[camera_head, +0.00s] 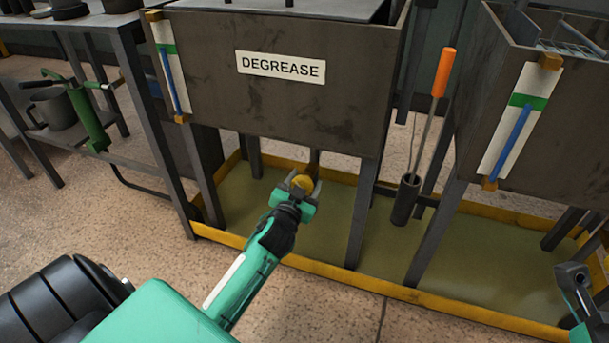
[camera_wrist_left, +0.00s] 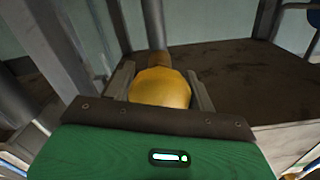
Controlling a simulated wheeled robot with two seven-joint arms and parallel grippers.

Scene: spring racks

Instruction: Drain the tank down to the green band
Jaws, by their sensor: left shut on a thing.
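The tank labelled DEGREASE (camera_head: 270,110) stands on legs. On its left end is a white gauge strip with a green band (camera_head: 166,49) and a blue column (camera_head: 172,85), whose top appears to be about at the band's lower edge. My left gripper (camera_head: 303,184) is below the tank, shut on a round yellow knob (camera_head: 302,182). In the left wrist view the knob (camera_wrist_left: 160,88) sits between both fingers, with a pipe behind it. My right gripper (camera_head: 572,278) is partly in view at the right edge; its jaw state is unclear.
A yellow-edged tray (camera_head: 330,274) with greenish liquid lies beneath the tanks. A second tank (camera_head: 575,130) with its own gauge (camera_head: 520,120) stands right. An orange-handled tool (camera_head: 441,75) hangs between them. A shelf rack with a green tool (camera_head: 88,120) stands left.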

